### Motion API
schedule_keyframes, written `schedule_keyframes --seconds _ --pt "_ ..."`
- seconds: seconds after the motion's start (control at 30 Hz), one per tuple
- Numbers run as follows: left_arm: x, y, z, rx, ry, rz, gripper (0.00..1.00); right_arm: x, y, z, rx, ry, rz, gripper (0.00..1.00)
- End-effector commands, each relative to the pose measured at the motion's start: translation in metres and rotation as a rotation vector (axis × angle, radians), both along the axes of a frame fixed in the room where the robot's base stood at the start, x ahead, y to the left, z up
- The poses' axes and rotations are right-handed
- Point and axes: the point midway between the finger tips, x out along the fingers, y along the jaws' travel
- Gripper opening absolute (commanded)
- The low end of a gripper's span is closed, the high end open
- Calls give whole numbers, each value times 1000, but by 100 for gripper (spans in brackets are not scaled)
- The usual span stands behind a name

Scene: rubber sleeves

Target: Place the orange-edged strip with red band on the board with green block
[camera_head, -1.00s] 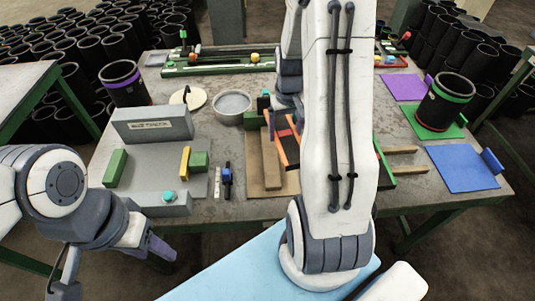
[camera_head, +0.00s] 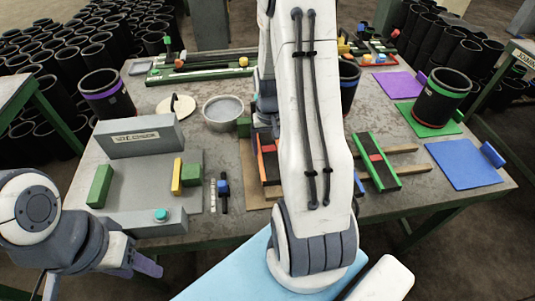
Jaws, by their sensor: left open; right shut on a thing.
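The orange-edged strip (camera_head: 268,164) with a red band lies over the brown board (camera_head: 252,193), left of my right arm, which hides part of it. The green block (camera_head: 243,127) is at the board's far end. My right gripper (camera_head: 267,128) is at the strip's far end, shut on it; its fingertips are mostly hidden. I cannot tell whether the strip touches the board. My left gripper (camera_head: 98,280) is open and empty at the lower left, off the table.
A green-edged strip (camera_head: 377,160) with a red band rests on wooden rails at right. A grey fixture (camera_head: 140,138), a bowl (camera_head: 223,108) and sleeves stand around. Blue (camera_head: 462,165), green and purple mats lie at right. A black sleeve (camera_head: 348,88) is partly behind my arm.

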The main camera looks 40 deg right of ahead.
Motion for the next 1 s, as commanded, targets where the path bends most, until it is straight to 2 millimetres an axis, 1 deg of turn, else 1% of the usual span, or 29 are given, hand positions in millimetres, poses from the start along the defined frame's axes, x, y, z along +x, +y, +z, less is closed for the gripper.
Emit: schedule_keyframes --seconds 0.07,0.3,0.4,0.6,0.73,0.77,0.8,1.0 --pt "0 0 1 0 0 0 50 1 3 -5 2 3 1 29" --pt "0 0 4 0 0 0 50 1 4 -38 3 4 2 29" --pt "0 0 4 0 0 0 50 2 4 -42 1 1 3 29" --pt "0 0 4 0 0 0 50 2 4 -42 0 0 3 29" --pt "0 0 1 0 0 0 50 2 4 -46 0 0 3 29" --pt "0 0 2 0 0 0 50 2 4 -45 0 0 3 94" --pt "0 0 2 0 0 0 50 2 4 -45 0 0 3 100" --pt "0 0 3 0 0 0 50 2 4 -44 0 0 3 100"
